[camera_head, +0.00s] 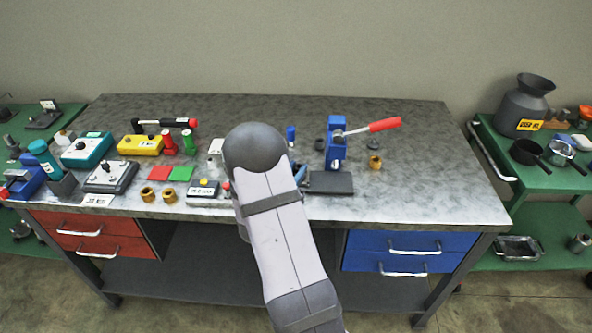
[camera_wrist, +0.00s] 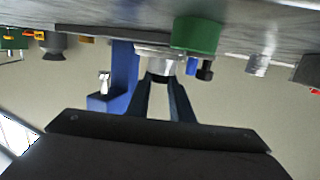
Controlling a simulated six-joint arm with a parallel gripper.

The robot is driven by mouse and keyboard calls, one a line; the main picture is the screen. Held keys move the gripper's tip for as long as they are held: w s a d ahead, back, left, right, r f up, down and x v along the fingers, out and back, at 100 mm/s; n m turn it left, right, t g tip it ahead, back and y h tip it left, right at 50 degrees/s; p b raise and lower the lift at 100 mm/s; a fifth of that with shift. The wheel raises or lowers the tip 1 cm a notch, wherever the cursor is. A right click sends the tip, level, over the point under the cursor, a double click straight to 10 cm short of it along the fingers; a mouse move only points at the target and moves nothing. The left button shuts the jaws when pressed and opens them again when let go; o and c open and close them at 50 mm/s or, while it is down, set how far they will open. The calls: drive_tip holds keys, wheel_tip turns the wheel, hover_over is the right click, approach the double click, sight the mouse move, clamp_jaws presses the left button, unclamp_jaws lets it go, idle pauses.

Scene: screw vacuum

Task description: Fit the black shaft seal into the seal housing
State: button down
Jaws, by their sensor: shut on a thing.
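My gripper (camera_wrist: 160,78) shows in the wrist view, its two dark fingers closed on a silver-grey round part (camera_wrist: 158,64) with a wider rim. The part is close to the table surface; I cannot tell if it touches. I cannot tell whether this part is the black shaft seal or the seal housing. A green cylinder (camera_wrist: 197,36) stands right beside it in the wrist view. A dark round piece (camera_head: 320,144) lies left of the blue press, and a dark grey cone-like piece (camera_head: 374,145) lies right of it.
The blue press (camera_head: 337,146) with a red-handled lever (camera_head: 384,125) and a dark base plate (camera_head: 330,183) stands right of my arm. Several tools and boxes crowd the left side. The table's right end is clear.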

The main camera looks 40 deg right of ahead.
drive_tip(key=shift+r, duration=0.35)
drive_tip(key=shift+s+f+b, duration=0.1)
drive_tip(key=shift+f+b, duration=0.2)
drive_tip(key=shift+f, duration=0.15)
idle(2.2)
drive_tip(key=shift+r+p, duration=0.3)
drive_tip(key=shift+r, duration=0.15)
idle(2.1)
drive_tip(key=shift+f+b, duration=0.45)
drive_tip(key=shift+b, duration=0.15)
drive_tip(key=shift+r+p, duration=0.35)
drive_tip(key=shift+r, duration=0.15)
